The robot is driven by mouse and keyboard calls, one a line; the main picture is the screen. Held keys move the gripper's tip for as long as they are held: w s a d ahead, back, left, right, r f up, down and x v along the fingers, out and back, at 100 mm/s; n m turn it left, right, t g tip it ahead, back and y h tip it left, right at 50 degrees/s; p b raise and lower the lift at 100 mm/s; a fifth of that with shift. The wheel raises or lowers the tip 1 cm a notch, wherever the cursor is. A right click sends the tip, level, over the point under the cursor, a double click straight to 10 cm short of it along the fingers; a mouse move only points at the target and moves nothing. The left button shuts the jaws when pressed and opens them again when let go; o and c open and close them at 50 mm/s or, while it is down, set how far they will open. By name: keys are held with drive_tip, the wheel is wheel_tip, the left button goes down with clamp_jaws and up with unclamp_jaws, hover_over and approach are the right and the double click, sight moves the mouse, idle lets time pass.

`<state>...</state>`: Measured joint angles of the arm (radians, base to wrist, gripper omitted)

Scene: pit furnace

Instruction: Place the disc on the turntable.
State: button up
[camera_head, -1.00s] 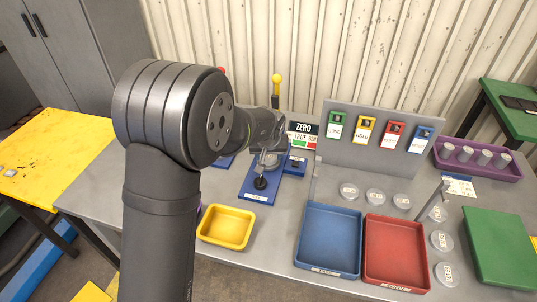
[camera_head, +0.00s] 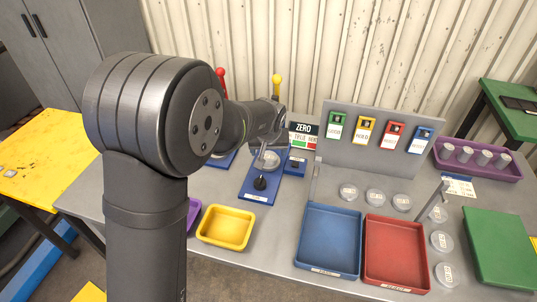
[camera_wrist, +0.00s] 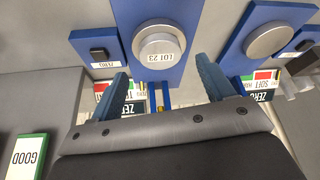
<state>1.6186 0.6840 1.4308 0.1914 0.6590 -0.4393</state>
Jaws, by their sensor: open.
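A round disc with the label LOT 23 (camera_wrist: 160,50) lies on a round metal seat on a blue base (camera_wrist: 188,12) in the wrist view. My gripper (camera_wrist: 162,84) is open and empty, its two blue-grey fingers short of the disc and to either side of it in the picture. A second blue base at the right of the wrist view carries a bare round metal plate (camera_wrist: 268,40). I cannot tell which round seat is the turntable. In the head view the middle blue base (camera_head: 252,195) shows beneath my gripper, and my arm hides part of the left station.
Several loose discs (camera_head: 375,196) lie on the grey bench around a blue tray (camera_head: 328,236) and a red tray (camera_head: 395,250). A yellow bin (camera_head: 226,228) is at the front. A yellow-knobbed lever (camera_head: 276,88) and an upright panel (camera_head: 380,140) stand behind.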

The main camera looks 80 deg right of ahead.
sight(268, 158)
drive_tip(key=v, duration=0.8)
drive_tip(key=x, duration=1.2)
drive_tip(key=shift+f, duration=0.1)
wheel_tip(268, 158, up, 2)
drive_tip(key=shift+r, duration=0.6)
